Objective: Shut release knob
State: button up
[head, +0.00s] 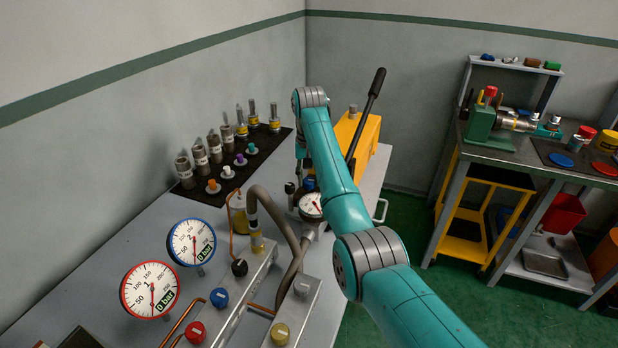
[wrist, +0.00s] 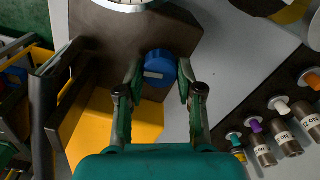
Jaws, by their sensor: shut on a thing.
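A round blue knob (wrist: 160,66) with a small pale label sits on a dark block below a gauge in the wrist view; it looks like the release knob. A bit of blue also shows beside my arm in the head view (head: 309,184). My gripper (wrist: 159,78) has one finger on each side of the blue knob and is shut on it. The yellow hand pump (head: 354,131) with its long black lever (head: 366,115) stands just behind. My arm hides most of the gripper in the head view.
Red-rimmed (head: 150,290) and blue-rimmed (head: 191,242) gauges both show 0 bar. A hose (head: 271,213) and valve blocks stand in front of the pump. Several fittings stand on a black mat (head: 267,139) at the wall. A workbench (head: 522,158) is at right.

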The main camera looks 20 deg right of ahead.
jog(key=shift+m, duration=1.1)
jog(key=o, duration=1.1)
jog(key=shift+o, duration=0.2)
